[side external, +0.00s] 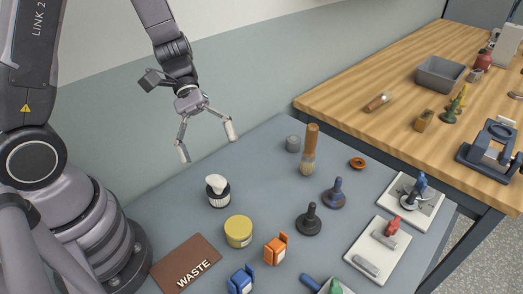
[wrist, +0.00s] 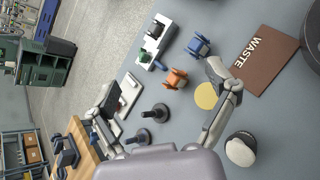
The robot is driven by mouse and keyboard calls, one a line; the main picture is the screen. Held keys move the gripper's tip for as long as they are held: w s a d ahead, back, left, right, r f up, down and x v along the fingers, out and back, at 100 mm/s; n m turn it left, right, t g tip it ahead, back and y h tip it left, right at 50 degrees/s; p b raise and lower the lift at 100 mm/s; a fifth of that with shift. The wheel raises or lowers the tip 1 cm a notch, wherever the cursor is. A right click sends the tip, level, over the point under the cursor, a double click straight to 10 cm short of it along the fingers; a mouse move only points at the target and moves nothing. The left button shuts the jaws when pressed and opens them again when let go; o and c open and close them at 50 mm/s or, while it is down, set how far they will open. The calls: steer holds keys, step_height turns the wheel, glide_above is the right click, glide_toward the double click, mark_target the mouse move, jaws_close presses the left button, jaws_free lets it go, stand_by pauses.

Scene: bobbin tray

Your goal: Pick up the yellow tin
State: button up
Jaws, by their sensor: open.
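In the wrist view the tin (wrist: 206,95) shows as a yellow disc, partly covered by one finger. My gripper (side external: 207,142) is open and empty. It is raised well above the table, behind and to the left of the tin in the side view. In the wrist view its fingers (wrist: 162,92) are spread wide with nothing between them touching.
The dark jar (side external: 218,191) stands close behind the tin. A brown WASTE mat (side external: 187,264) lies at left. Black-based stamps (side external: 308,219) and white boards (side external: 378,250) are at right.

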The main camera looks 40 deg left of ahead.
mark_target(237, 226)
steer(key=w+f+n+t+h, duration=0.1)
steer(key=f+n, duration=0.2)
steer(key=f, duration=0.3)
steer(key=d+f+n+t+h, duration=0.1)
steer(key=f+n, duration=0.2)
steer(key=f, duration=0.3)
steer(key=w+d+f+n+t+h, duration=0.1)
steer(key=f+n, duration=0.3)
steer(key=f, duration=0.2)
steer(key=shift+w+f+t, duration=0.3)
steer(key=shift+w+f, duration=0.05)
steer(key=shift+f, duration=0.65)
step_height(237, 226, down, 3)
steer(key=shift+r, duration=0.15)
steer(key=shift+x, duration=1.2)
steer(key=shift+d, duration=0.3)
steer(key=shift+c, duration=0.2)
steer(key=c, duration=1.1)
